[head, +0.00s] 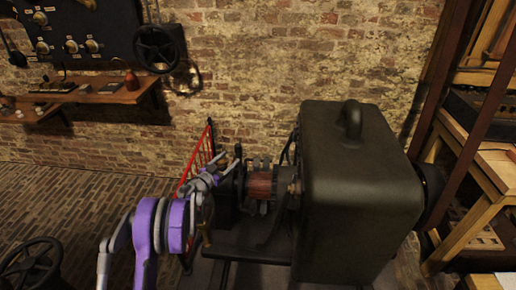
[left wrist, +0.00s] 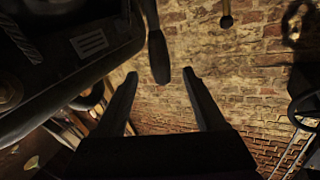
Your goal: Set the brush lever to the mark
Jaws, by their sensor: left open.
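My left gripper (head: 229,165) reaches in from the left to the near end of the machine, beside its copper-brown commutator (head: 261,185). In the left wrist view the two fingers of my left gripper (left wrist: 160,74) are apart. A dark lever with a thick rounded grip (left wrist: 158,56), likely the brush lever, comes down from the top edge. Its lower end shows in the gap between the fingertips; I see no finger closed on it. In the head view the arm and gripper cover this area, and I cannot make out the lever or the mark. My right gripper is out of view.
A large dark machine housing (head: 352,185) stands right of the commutator. A red railing (head: 198,160) is behind the gripper. A wall shelf (head: 95,95) and control panel (head: 75,30) are at the back left. A wooden rack (head: 480,175) is at the right.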

